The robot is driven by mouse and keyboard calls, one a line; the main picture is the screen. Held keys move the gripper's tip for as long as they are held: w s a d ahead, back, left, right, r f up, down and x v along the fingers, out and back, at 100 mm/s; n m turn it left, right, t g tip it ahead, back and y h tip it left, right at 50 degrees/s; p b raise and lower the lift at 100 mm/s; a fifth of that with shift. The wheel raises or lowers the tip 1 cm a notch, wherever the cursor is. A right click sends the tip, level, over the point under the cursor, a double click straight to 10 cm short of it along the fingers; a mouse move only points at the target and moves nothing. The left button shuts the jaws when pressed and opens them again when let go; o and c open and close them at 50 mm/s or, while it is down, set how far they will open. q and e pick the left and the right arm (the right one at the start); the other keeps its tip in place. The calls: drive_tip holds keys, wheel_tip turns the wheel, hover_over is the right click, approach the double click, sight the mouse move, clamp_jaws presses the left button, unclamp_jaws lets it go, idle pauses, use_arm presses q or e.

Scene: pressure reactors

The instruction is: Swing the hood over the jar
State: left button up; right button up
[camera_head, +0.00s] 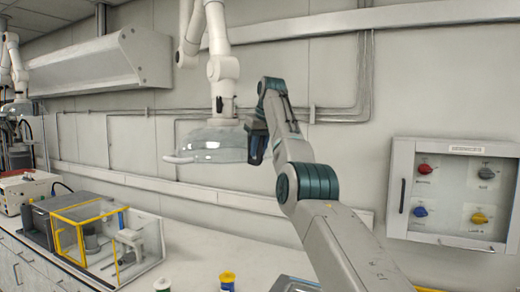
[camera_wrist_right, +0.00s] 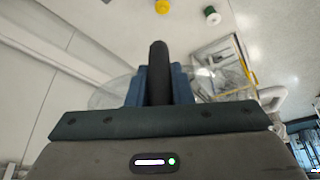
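The clear dome hood (camera_head: 210,145) hangs from a white jointed arm (camera_head: 222,66), above the bench and near the back wall. It also shows behind the fingers in the right wrist view (camera_wrist_right: 110,94). My right gripper (camera_head: 257,146) is at the hood's right side. In the wrist view its blue fingers (camera_wrist_right: 158,85) are closed around an upright dark handle (camera_wrist_right: 158,56); where the handle joins the hood is hidden. Two small jars stand on the bench below, one with a yellow top (camera_head: 227,280) and one white and green (camera_head: 162,285). My left gripper is out of view.
A yellow-framed clear case (camera_head: 92,235) with equipment stands on the bench at the left. A wall panel with coloured knobs (camera_head: 453,196) is at the right. Another white jointed arm with a hood (camera_head: 18,108) is at the far left. Bare bench lies around the jars.

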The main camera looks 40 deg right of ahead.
drive_tip(key=o, duration=0.4)
drive_tip(key=shift+d, duration=0.1)
drive_tip(key=shift+c, duration=0.2)
drive_tip(key=shift+o, duration=0.2)
drive_tip(key=shift+w+d+f, duration=0.1)
drive_tip(key=shift+r, duration=0.5)
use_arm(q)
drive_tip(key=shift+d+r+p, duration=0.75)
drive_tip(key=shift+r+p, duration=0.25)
use_arm(e)
drive_tip(key=v, duration=1)
drive_tip(key=shift+f, duration=0.15)
